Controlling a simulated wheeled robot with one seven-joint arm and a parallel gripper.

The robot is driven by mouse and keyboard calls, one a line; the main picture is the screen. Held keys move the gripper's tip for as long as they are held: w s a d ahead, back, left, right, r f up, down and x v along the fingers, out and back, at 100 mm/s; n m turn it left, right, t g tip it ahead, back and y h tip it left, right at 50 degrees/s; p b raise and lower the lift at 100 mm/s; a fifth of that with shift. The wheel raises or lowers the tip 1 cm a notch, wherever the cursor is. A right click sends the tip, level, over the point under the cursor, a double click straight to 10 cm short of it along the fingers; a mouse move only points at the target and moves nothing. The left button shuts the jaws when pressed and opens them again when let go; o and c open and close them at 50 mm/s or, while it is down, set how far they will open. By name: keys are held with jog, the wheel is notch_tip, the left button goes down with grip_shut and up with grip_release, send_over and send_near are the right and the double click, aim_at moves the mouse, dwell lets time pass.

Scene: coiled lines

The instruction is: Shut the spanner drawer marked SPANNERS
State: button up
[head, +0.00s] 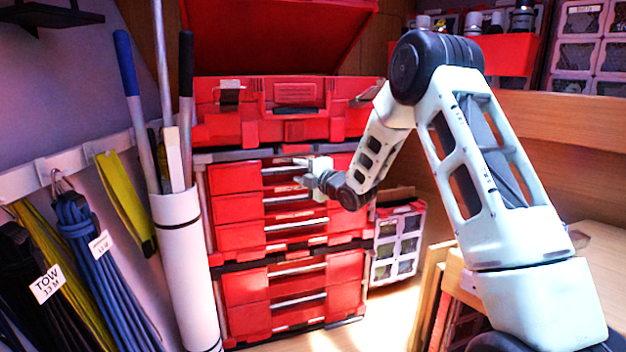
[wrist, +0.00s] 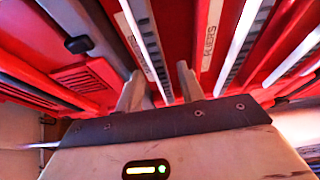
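A red tool chest with stacked drawers (head: 237,207) stands ahead, each drawer with a pale bar handle. In the wrist view, one drawer front bears a label (wrist: 208,48) reading PLIERS. Another label (wrist: 140,45) to its left is too blurred and slanted to read for sure, so I cannot tell which drawer is the SPANNERS one. How far any drawer stands out is also unclear. My gripper (head: 301,171) is in front of the upper drawers near their handles.
A red toolbox (head: 270,127) with raised lid sits on the chest. A white tube (head: 183,260) holding poles stands left, beside hanging coiled lines (head: 85,240). A small organiser case (head: 398,245) stands right of the chest. A wooden bench (head: 590,245) is at right.

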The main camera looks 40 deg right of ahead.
jog(key=s+d+b, duration=0.1)
jog(key=s+b, duration=0.3)
jog(key=s, duration=1.2)
jog(key=shift+d+b, duration=0.15)
jog(key=shift+b, duration=0.2)
